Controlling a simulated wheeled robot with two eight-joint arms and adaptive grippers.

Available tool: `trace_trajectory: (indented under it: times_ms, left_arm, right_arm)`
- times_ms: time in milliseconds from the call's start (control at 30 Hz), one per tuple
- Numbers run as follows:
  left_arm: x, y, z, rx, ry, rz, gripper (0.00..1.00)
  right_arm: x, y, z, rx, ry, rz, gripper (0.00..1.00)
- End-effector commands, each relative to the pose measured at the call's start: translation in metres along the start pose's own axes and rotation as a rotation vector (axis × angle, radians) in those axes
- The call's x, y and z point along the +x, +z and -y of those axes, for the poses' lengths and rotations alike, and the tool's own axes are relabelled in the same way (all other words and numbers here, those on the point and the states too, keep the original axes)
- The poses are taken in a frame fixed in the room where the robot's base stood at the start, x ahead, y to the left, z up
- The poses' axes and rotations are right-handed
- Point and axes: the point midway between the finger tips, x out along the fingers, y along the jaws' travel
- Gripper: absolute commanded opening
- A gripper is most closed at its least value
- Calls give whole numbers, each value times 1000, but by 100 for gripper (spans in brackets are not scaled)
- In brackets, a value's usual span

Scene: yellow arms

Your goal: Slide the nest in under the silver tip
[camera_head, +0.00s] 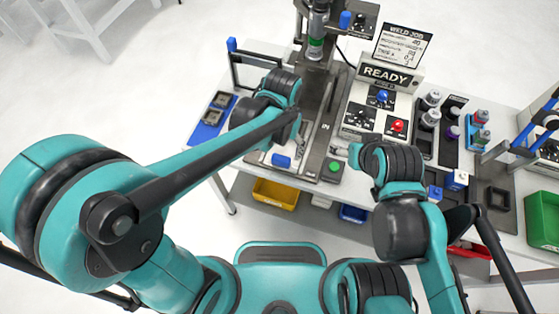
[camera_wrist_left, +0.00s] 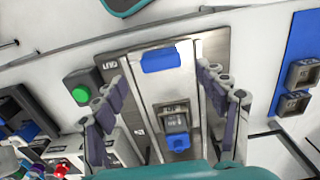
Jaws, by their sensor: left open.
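The nest (camera_wrist_left: 176,122) is a small grey block with a blue piece in it, on a silver slide plate in the left wrist view. A blue handle (camera_wrist_left: 160,60) sits at the plate's end; it also shows in the head view (camera_head: 281,161). My left gripper (camera_wrist_left: 160,82) is open, its fingers apart on either side of the plate, with nothing between them gripped. My left arm hides most of the nest area in the head view. The silver tip hangs under the press head (camera_head: 316,42) at the top; its end is hard to make out. My right gripper (camera_head: 341,151) is partly hidden by its own wrist.
A green button (camera_wrist_left: 80,94) on a dark box stands beside the plate. A READY panel (camera_head: 388,76) with knobs stands right of the press. A blue tray (camera_head: 207,131) lies at left. Bottles and blocks crowd the right; yellow (camera_head: 274,195) and blue bins hang below.

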Motion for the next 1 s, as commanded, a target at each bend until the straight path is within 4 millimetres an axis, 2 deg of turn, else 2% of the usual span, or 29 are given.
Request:
trace_trajectory:
  times_ms: [100,300,467,700,733,767,1000]
  left_arm:
    - [24,0,0,-1,0,-1,72]
    - [53,0,1,-1,0,-2,72]
    - [62,0,1,-1,0,-2,72]
    - [62,0,1,-1,0,-2,72]
    - [62,0,1,-1,0,-2,70]
    - [62,0,1,-1,0,-2,62]
    - [62,0,1,-1,0,-2,0]
  right_arm:
    - [9,6,0,0,0,0,72]
    - [17,12,0,0,0,0,72]
    - [19,14,0,0,0,0,72]
    - [19,14,0,0,0,0,72]
    - [19,14,0,0,0,0,72]
    - [19,14,0,0,0,0,72]
    - [19,14,0,0,0,0,72]
